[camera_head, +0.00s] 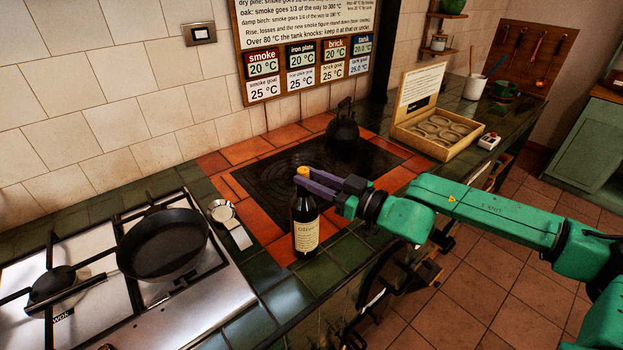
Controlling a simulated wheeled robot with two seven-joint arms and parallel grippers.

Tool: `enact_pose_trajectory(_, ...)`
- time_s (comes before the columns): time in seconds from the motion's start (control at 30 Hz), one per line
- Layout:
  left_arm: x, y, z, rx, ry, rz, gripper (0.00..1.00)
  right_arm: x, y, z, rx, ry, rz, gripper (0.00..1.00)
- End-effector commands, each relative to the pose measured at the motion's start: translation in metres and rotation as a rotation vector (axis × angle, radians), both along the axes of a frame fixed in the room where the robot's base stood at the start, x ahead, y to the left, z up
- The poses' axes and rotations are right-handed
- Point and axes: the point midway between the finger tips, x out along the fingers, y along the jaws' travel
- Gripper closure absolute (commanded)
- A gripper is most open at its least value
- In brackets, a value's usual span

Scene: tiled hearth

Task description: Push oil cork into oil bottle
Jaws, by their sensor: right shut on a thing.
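The dark oil bottle (305,228) with a cream label stands upright on the green tiles at the front edge of the orange hearth tiles. The yellow-orange oil cork (302,172) is at the top of the bottle, in line with its neck. My right gripper (306,181) reaches in from the right with purple fingers and is shut on the oil cork. The fingers hide the bottle's mouth, so I cannot tell how deep the cork sits. My left gripper is not in view.
A stove with a black pan (163,245) is at the left. A small round dial device (222,211) lies between stove and bottle. A dark kettle (342,134) stands on the black hotplate behind. An open wooden box (436,128) is further right.

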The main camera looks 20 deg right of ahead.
Motion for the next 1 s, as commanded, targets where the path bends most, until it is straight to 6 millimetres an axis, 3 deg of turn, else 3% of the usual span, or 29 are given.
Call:
enact_pose_trajectory(0.43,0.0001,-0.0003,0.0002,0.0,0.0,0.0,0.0,-0.0006,-0.0002,-0.0045,-0.004,0.01,-0.002,1.0)
enact_pose_trajectory(0.47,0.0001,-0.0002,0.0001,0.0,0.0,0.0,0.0,-0.0006,-0.0002,-0.0046,-0.004,0.01,-0.002,0.62)
enact_pose_trajectory(0.53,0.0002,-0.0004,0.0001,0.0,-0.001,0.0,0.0,-0.0006,-0.0002,-0.0046,-0.004,0.01,-0.002,0.35)
enact_pose_trajectory(0.77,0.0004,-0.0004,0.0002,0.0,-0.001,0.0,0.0,-0.0004,-0.0002,-0.004,-0.003,0.009,-0.002,0.35)
enact_pose_trajectory(0.83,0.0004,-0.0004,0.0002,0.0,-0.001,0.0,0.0,-0.0004,-0.0003,-0.0038,-0.003,0.009,-0.002,0.18)
enact_pose_trajectory(1.0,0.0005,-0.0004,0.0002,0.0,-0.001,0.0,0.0,-0.0003,-0.0004,-0.0034,-0.002,0.008,-0.002,0.18)
